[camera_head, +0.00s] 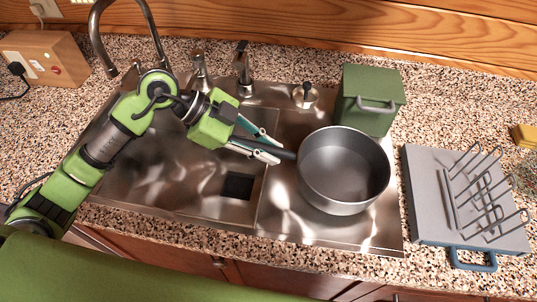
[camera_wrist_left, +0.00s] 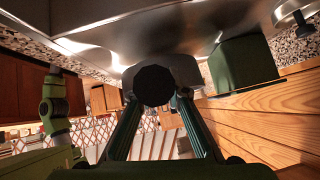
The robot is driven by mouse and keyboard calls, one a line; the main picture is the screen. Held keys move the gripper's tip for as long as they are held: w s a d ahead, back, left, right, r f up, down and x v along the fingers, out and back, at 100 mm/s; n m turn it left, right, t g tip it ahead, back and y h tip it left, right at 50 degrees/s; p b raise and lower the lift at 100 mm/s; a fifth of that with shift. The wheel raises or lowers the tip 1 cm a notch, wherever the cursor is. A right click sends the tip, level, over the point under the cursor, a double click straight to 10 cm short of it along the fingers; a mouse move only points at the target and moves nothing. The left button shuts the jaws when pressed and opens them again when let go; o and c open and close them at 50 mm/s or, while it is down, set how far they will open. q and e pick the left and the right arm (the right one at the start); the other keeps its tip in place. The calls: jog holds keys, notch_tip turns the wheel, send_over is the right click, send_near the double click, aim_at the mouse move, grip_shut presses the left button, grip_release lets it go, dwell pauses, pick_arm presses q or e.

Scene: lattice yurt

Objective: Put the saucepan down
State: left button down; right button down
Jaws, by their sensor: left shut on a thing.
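The grey saucepan (camera_head: 344,172) is upright and looks empty. In the head view it is over the right part of the steel sink (camera_head: 185,175). My left gripper (camera_head: 277,150) comes in from the left and is shut on the saucepan's dark handle (camera_head: 284,153). In the left wrist view the handle's round dark end (camera_wrist_left: 154,86) lies between the fingers of my left gripper (camera_wrist_left: 156,100). I cannot tell whether the pan's base touches the surface under it. My right gripper does not show.
A green box (camera_head: 368,100) stands behind the pan at the sink's back right corner. A grey rack with wire prongs (camera_head: 465,200) lies right of the sink. Taps (camera_head: 243,75) rise at the back. A wooden socket box (camera_head: 45,62) stands at the far left.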

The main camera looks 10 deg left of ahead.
pick_arm(q)
notch_tip(320, 180, down, 2)
jog(key=shift+w+f+p, duration=0.1)
jog(key=shift+f+p, duration=0.1)
jog(key=shift+p, duration=0.2)
jog(key=shift+f, duration=0.4)
jog(key=c, duration=2)
grip_release()
jog(key=shift+f, duration=0.1)
jog(key=shift+o, duration=0.2)
